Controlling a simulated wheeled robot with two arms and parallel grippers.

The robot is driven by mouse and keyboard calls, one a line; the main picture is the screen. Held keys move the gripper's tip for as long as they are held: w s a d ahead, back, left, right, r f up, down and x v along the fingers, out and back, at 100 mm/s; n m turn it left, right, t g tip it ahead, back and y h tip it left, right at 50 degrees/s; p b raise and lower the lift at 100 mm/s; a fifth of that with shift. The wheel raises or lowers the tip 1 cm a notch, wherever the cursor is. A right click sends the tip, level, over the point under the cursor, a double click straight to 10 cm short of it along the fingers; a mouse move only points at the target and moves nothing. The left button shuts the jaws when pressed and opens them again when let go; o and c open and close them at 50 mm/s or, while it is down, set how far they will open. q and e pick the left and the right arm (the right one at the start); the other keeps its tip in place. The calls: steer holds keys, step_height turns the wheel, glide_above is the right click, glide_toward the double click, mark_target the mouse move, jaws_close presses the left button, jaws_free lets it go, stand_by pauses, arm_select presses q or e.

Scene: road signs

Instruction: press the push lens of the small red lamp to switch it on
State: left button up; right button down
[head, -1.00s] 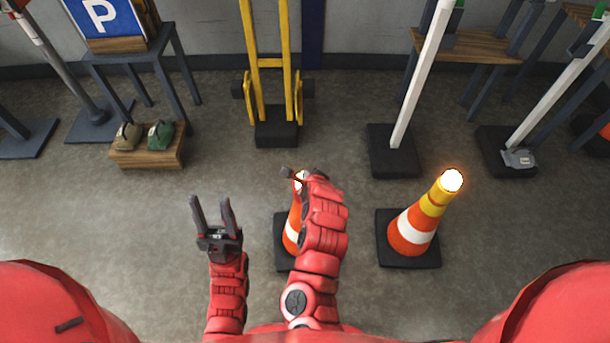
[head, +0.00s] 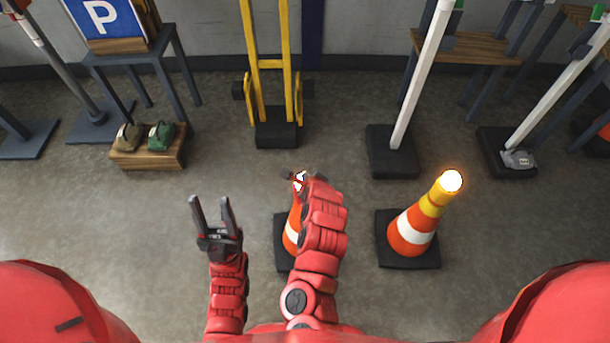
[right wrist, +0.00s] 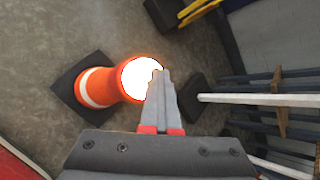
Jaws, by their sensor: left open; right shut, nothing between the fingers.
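The small red lamp (head: 299,183) tops the left orange-and-white cone (head: 291,232), mostly hidden behind my right arm in the head view. Its lens glows white with an orange-red rim in the right wrist view (right wrist: 138,79). My right gripper (head: 292,175) is shut and empty at the lamp. In the right wrist view its fingertips (right wrist: 160,74) overlap the lens edge; I cannot tell whether they touch it. My left gripper (head: 211,200) is open and empty above the floor, left of that cone.
A second cone (head: 411,236) with a yellow top and glowing lamp (head: 451,181) stands to the right. A yellow hand truck (head: 267,64), a post on a black base (head: 393,160) and a wooden box (head: 148,157) stand farther back. Floor between them is clear.

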steer(key=shift+s+a+r+p, duration=0.1)
steer(key=shift+r+p, duration=2.1)
steer(key=shift+p, duration=0.45)
steer(key=shift+r, duration=0.25)
steer(key=shift+r, duration=0.1)
